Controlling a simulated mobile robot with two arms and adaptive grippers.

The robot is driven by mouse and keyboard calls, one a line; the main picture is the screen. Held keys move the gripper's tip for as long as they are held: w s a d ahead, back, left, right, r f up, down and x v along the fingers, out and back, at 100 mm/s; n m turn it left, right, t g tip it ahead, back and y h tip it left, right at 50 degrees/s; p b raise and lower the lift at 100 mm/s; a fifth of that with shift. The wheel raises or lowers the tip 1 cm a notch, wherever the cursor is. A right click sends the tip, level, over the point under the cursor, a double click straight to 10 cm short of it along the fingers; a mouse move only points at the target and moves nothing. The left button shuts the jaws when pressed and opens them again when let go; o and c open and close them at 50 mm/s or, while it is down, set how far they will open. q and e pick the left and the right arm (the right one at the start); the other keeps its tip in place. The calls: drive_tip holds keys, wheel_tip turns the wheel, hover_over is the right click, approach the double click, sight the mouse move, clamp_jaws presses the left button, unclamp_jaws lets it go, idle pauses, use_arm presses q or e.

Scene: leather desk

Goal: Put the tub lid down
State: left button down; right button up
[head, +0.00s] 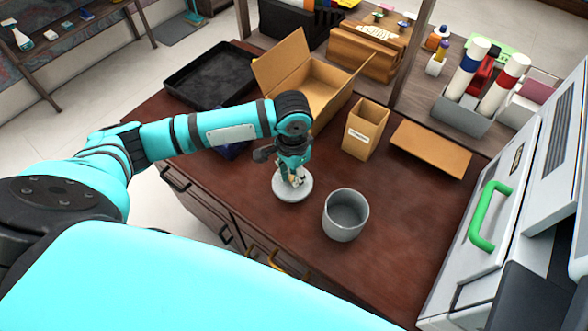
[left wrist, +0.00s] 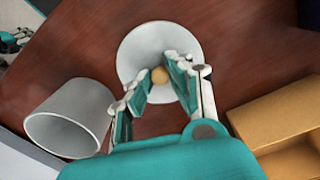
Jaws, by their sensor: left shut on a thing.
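The tub lid is a pale grey round disc (head: 280,190) with a small tan knob. My left gripper (head: 294,180) points down over it and is shut on the lid's knob (left wrist: 159,75). The lid lies flat at or just above the desk top; I cannot tell whether it touches. The open grey tub (head: 344,232) stands upright and empty to the right of the lid and nearer to me. It also shows at the left of the left wrist view (left wrist: 70,128). My right gripper is in neither view.
The brown desk (head: 385,270) is clear around the lid and tub. Behind stand an open cardboard box (head: 318,95), a black tray (head: 205,75), a tan bin (head: 362,140) and a flat tan box (head: 432,150). A grey appliance with a green handle (head: 482,215) stands at right.

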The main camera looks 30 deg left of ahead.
use_arm(q)
drive_tip(key=w, duration=0.1)
drive_tip(key=w+a, duration=0.1)
drive_tip(key=shift+w+f, duration=0.1)
drive_tip(key=shift+w, duration=0.25)
drive_tip(key=shift+w+a+f, duration=0.15)
drive_tip(key=shift+w+f, duration=0.05)
drive_tip(key=shift+f, duration=0.1)
drive_tip(key=shift+f+p, duration=0.35)
drive_tip(key=shift+f, duration=1.15)
drive_tip(key=shift+f, duration=0.1)
drive_tip(key=c, duration=1.2)
unclamp_jaws()
wheel_tip(320, 180, up, 12)
drive_tip(key=shift+r, duration=0.15)
